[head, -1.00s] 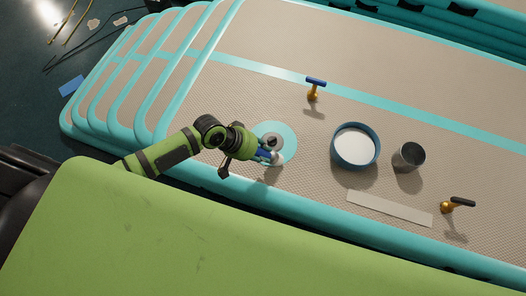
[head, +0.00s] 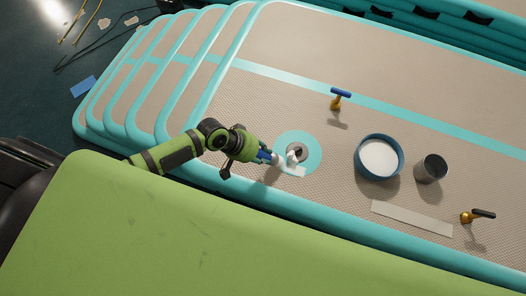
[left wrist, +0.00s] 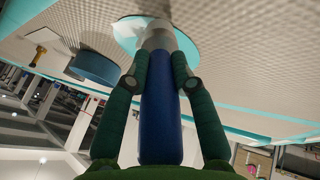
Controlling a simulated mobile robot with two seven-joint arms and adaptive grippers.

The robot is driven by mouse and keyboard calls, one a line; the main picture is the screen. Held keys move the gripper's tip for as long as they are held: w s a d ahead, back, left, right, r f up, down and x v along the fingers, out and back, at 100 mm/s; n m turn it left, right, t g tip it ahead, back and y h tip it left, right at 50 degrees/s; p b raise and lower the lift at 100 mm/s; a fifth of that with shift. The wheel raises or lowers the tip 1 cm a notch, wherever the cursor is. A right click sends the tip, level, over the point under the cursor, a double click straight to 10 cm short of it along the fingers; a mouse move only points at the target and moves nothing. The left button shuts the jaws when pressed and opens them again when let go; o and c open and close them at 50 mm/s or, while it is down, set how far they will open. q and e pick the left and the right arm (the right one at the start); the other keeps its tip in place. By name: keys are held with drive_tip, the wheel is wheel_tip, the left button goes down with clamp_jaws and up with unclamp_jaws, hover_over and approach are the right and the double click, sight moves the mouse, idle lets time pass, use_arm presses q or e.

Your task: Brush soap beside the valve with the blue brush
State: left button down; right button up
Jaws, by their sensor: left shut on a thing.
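My left gripper (head: 258,155) is shut on the blue brush, whose blue handle (left wrist: 160,112) runs between the fingers in the left wrist view. Its pale bristle end (head: 278,160) points right, at the left lower edge of the teal disc (head: 313,146) around the valve. The valve (head: 298,151) is a grey round fitting with a white piece at its middle. A white patch, perhaps soap (head: 294,171), lies on the disc's lower side, right of the bristles. I cannot tell whether the bristles touch the surface. My right gripper is not in view.
A blue bowl with white contents (head: 379,157), a metal cup (head: 431,168) and a pale strip (head: 411,218) lie to the right. A blue-handled brass tool (head: 339,99) and a dark-handled one (head: 476,216) stand on the mat. The mat's upper middle is clear.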

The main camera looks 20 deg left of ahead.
sight(264, 153)
use_arm(q)
wheel_tip(264, 153, up, 2)
drive_tip(key=shift+r+p, duration=0.25)
drive_tip(key=shift+p, duration=0.1)
drive_tip(key=shift+d+r+p, duration=0.2)
drive_tip(key=shift+r+p, duration=0.4)
drive_tip(key=shift+d+r+p, duration=0.15)
drive_tip(key=shift+r+p, duration=0.4)
drive_tip(key=shift+a+r+p, duration=0.1)
drive_tip(key=shift+r+p, duration=0.55)
drive_tip(key=shift+p, duration=0.1)
wheel_tip(264, 153, up, 2)
drive_tip(key=shift+r+p, duration=0.1)
drive_tip(key=shift+p, duration=1)
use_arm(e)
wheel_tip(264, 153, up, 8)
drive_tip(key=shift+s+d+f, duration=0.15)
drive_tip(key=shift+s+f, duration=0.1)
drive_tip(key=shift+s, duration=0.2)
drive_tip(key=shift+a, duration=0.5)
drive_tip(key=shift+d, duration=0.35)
use_arm(q)
drive_tip(key=shift+f, duration=0.25)
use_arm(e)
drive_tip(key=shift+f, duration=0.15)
